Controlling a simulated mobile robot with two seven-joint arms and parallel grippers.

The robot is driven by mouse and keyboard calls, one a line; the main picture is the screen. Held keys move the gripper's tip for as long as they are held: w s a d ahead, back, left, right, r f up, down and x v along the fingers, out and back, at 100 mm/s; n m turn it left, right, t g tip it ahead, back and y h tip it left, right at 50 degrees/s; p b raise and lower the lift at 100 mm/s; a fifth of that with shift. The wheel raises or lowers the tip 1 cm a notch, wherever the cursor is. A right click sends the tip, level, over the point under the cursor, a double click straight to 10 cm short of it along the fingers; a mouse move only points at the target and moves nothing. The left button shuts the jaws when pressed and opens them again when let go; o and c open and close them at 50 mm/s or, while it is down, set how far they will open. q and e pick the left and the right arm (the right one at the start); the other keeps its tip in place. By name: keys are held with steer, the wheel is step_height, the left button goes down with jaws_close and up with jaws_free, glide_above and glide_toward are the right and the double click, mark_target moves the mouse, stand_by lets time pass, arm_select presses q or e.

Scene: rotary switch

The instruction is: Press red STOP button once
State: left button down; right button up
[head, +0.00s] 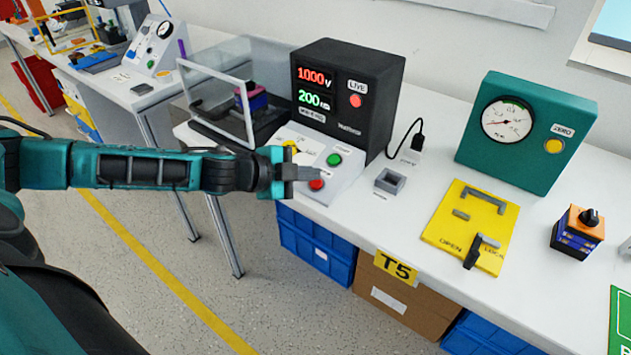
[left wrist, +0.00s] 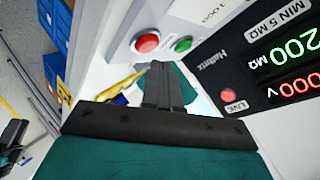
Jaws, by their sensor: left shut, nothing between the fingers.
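The red STOP button (head: 316,184) sits on the sloped white front panel (head: 345,180) of the black tester, with a green button (head: 334,160) just behind it. My left gripper (head: 318,174) is shut and empty, its fingertips reaching over the panel close to the red button. In the left wrist view the red button (left wrist: 146,42) is fully visible, just beyond and left of the shut fingertips (left wrist: 158,66). The green button (left wrist: 183,44) is to its right. I cannot tell whether the fingertips touch the panel. My right gripper is not in view.
The black tester (head: 350,90) shows lit red and green readings. A clear-lidded box (head: 215,95) stands to its left. A small grey holder (head: 390,182), a yellow plate with a latch (head: 470,225), and a teal gauge box (head: 530,130) stand to the right.

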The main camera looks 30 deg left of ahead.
arm_select(q)
steer(key=shift+f, duration=0.1)
steer(key=shift+w+f, duration=0.1)
steer(key=shift+f, duration=0.2)
steer(key=shift+w+f, duration=0.15)
steer(key=shift+f, duration=0.3)
stand_by(0.7)
steer(key=shift+r, duration=0.1)
steer(key=shift+s+r+p, duration=0.25)
steer(key=shift+r+p, duration=0.3)
steer(key=shift+r, duration=0.2)
steer(key=r+p, duration=0.1)
steer(key=s+r+p, duration=0.1)
steer(key=r, duration=0.1)
steer(key=r+p, duration=0.1)
steer(key=shift+s+r+p, duration=0.3)
steer(key=shift+r, duration=0.05)
stand_by(0.9)
